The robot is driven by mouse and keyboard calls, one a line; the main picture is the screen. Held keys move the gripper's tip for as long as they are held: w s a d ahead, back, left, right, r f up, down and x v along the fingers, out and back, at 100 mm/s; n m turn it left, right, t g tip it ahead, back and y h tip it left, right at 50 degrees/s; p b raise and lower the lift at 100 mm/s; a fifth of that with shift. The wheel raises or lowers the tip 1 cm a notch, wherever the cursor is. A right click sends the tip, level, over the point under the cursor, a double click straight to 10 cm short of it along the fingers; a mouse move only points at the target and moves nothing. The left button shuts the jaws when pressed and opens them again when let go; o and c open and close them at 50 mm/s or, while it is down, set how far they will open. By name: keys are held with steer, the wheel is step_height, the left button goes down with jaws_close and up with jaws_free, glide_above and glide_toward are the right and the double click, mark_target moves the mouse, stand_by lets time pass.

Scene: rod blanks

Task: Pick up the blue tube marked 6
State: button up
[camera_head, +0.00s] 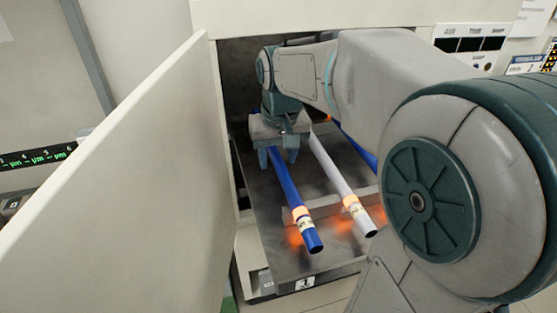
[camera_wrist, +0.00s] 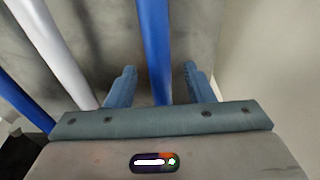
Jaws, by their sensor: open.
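A blue tube (camera_head: 290,195) with an orange band and a pale label near its front end lies leftmost on the grey shelf in the head view. I cannot read its number. My gripper (camera_head: 277,157) is open over this tube's rear part. In the wrist view, the same blue tube (camera_wrist: 154,40) runs between the two fingers of my gripper (camera_wrist: 160,71), with a gap on each side. A second blue tube (camera_head: 368,157) shows partly behind my arm at the right, and at the far left of the wrist view (camera_wrist: 22,103); its label is hidden.
A white tube (camera_head: 335,182) with an orange band and label lies between the blue tubes. They lie on a metal shelf (camera_head: 270,222) inside a cabinet. An open door panel (camera_head: 150,190) stands close on the left; the cabinet opening's top edge is above my arm.

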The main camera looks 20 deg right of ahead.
jaws_close()
steer(key=shift+r, duration=0.1)
